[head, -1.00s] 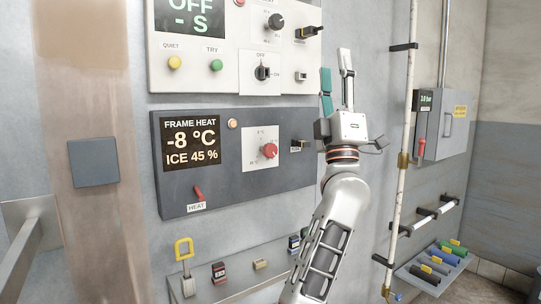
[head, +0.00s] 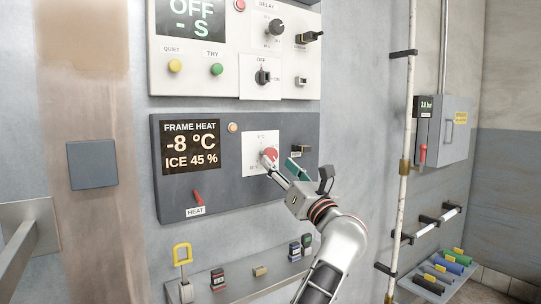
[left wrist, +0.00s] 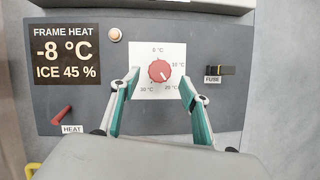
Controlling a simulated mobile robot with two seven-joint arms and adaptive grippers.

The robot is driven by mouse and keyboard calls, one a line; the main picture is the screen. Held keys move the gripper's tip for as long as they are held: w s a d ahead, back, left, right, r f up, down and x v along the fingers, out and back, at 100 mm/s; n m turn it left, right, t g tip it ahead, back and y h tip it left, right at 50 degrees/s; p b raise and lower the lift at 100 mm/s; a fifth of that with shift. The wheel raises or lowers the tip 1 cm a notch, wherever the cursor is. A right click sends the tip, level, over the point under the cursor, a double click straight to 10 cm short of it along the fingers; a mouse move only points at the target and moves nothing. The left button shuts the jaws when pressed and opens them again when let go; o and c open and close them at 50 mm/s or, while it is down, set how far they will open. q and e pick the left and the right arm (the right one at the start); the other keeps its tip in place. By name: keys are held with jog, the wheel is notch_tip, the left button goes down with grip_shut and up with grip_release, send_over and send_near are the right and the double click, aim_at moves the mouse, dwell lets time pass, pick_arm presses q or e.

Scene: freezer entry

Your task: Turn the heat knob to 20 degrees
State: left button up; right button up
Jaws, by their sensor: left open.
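The red heat knob (left wrist: 159,71) sits on a white dial plate (left wrist: 170,50) marked 0, 10, 20 and 30 °C. I cannot clearly read where its pointer stands. The knob also shows in the head view (head: 270,154), partly covered by a finger. My left gripper (left wrist: 160,75) is open, with one finger on each side of the knob and gaps between fingers and knob in the left wrist view. It also shows in front of the panel in the head view (head: 280,168). The frame heat display (left wrist: 66,53) reads -8 °C, ICE 45 %. My right gripper is not in view.
A red HEAT lever (left wrist: 62,115) is at the panel's lower left. A black FUSE switch (left wrist: 222,71) is right of the dial. Another control panel (head: 200,85) is above, a shelf with small items (head: 240,285) below, and a vertical pipe (head: 407,130) to the right.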

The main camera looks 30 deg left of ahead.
aim_at(272, 157)
pick_arm(q)
jog(key=x, duration=0.5)
jog(key=shift+w+a+r+p, duration=0.1)
jog(key=shift+a+r+p, duration=0.05)
jog(key=shift+a+p, duration=0.25)
jog(key=c, duration=1.1)
